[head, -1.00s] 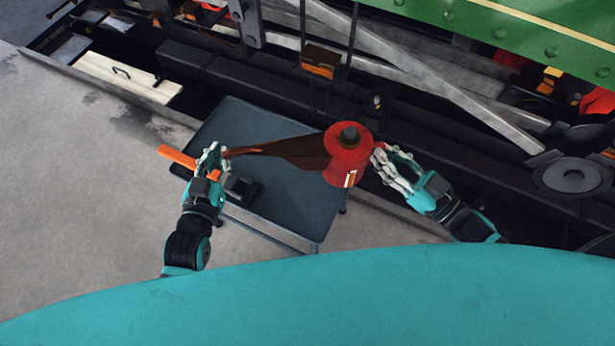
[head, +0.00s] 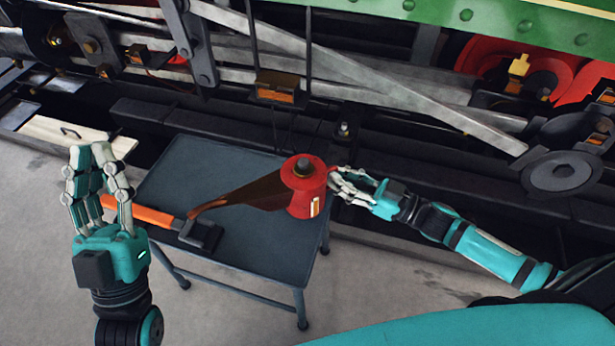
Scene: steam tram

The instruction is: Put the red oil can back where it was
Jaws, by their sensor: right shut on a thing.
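The red oil can (head: 304,200) has a dark cap and a long brown-red spout (head: 245,196) that points left. It is over the right part of the small grey-blue table (head: 200,160); I cannot tell whether its base touches the top. My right gripper (head: 338,182) is at the can's right side, shut on it, its fingers partly hiding the handle. My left gripper (head: 98,172) is raised at the left, fingers up and spread apart, with nothing in it. It is clear of the spout.
A hammer with an orange handle (head: 150,215) and dark head (head: 201,235) lies on the table's front left. The tram's dark rail and rods (head: 400,90) run close behind the table. A pale board (head: 75,140) lies at the back left.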

